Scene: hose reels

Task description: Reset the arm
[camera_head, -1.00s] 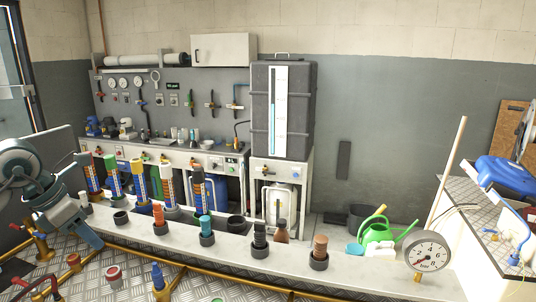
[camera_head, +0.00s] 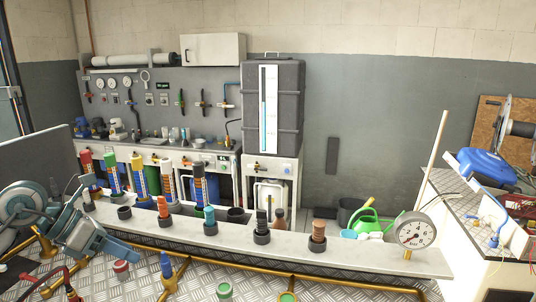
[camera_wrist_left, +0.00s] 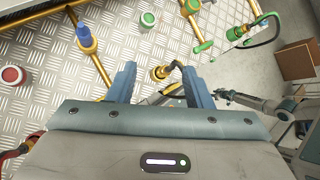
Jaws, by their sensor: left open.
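My left gripper (camera_head: 124,249) is at the lower left of the head view, beside the left end of the long pale bench (camera_head: 350,254). In the left wrist view its two blue-grey fingers (camera_wrist_left: 160,82) stand wide apart with nothing held between them. Beyond them is the tread-plate floor with a brass pipe fitting (camera_wrist_left: 161,73).
Several coloured tubes (camera_head: 139,175) stand behind the bench's left part. A round gauge (camera_head: 415,231) is at its right end. A blue-topped fitting (camera_wrist_left: 86,38) and red cap (camera_wrist_left: 12,76) are on the floor side. A green watering can (camera_head: 366,223) is behind.

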